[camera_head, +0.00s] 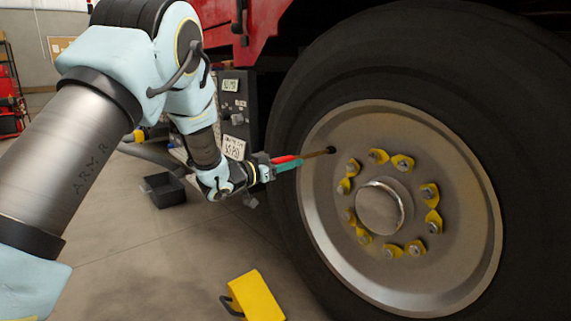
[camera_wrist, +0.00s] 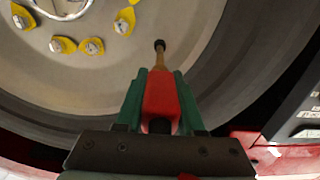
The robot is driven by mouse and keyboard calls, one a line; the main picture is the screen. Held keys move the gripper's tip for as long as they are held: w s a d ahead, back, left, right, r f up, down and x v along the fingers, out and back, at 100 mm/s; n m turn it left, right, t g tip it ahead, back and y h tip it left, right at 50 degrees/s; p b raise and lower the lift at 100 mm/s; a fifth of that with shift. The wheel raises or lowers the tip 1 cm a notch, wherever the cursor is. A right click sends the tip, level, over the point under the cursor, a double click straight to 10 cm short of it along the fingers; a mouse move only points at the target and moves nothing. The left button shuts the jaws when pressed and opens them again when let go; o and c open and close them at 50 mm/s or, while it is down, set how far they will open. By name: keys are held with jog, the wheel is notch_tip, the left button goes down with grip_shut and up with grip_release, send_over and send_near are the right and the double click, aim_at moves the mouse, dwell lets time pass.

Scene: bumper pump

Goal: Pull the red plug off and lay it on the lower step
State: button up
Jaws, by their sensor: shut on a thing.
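The red plug (camera_wrist: 161,98) sits between the green fingers of my gripper (camera_wrist: 160,78) in the wrist view. In the head view the plug (camera_head: 283,159) and my gripper (camera_head: 288,164) are beside the big wheel, at its left. A brass stem (camera_wrist: 159,60) runs on from the front of the plug to a black end at the wheel rim. The plug is in line with the stem and appears to touch it. My gripper is shut on the plug. I cannot clearly make out the lower step; my arm covers part of the truck's side.
The wheel (camera_head: 320,215) has a hub with several yellow-tagged nuts. A black labelled box (camera_head: 237,110) is on the truck behind my gripper. A yellow wheel chock (camera_head: 256,296) and a black bin (camera_head: 166,190) are on the floor. Open floor lies between them.

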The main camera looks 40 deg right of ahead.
aim_at(279, 161)
grip_shut()
dwell(0.8)
jog(key=shift+a, duration=0.15)
jog(key=shift+w+a, duration=0.2)
jog(key=shift+a, duration=2.65)
jog(key=shift+p, duration=0.3)
